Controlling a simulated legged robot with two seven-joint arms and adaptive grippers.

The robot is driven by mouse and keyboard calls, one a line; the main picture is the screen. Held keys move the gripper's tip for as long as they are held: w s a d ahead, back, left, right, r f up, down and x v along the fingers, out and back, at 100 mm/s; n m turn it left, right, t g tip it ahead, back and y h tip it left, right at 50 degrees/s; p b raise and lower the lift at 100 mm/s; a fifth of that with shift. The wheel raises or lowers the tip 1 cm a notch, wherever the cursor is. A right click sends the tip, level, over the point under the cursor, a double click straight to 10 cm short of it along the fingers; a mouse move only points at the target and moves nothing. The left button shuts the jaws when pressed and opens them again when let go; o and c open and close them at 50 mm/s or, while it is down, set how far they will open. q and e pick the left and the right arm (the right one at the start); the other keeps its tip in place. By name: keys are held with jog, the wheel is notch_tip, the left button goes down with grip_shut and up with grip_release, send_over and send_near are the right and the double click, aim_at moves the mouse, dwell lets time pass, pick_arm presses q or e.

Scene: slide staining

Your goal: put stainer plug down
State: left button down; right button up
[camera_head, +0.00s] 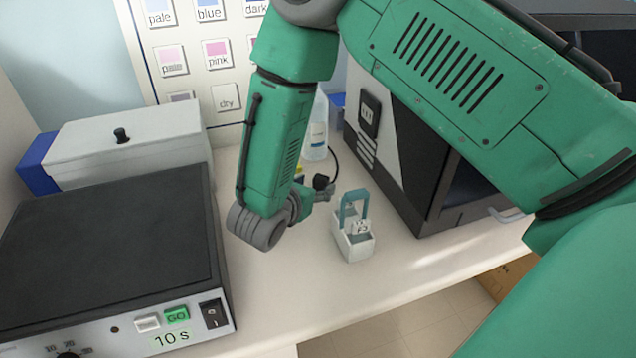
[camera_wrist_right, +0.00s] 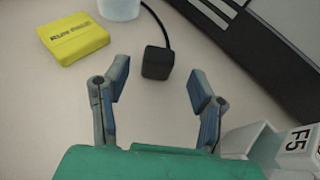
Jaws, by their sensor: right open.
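The black stainer plug (camera_wrist_right: 158,62) is a small dark block with a cord running up from it, on the pale bench in the right wrist view. In the head view the plug (camera_head: 321,182) shows just beyond my right gripper (camera_head: 322,194). In the wrist view my right gripper (camera_wrist_right: 158,88) is open, with its two fingers apart. The plug stands just ahead of the gap between the fingertips, with no visible contact. My left gripper is not in view.
A small white carrier (camera_head: 355,248) with a teal handle stands right of the gripper. A yellow block (camera_wrist_right: 75,38) lies left of the plug. A dark-topped hotplate (camera_head: 105,245) is at left, a dark machine (camera_head: 415,160) at right, and a bottle (camera_head: 317,130) behind.

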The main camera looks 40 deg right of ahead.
jog(key=v, duration=0.4)
jog(key=shift+a, duration=0.25)
jog(key=shift+d, duration=0.1)
jog(key=shift+d, duration=0.1)
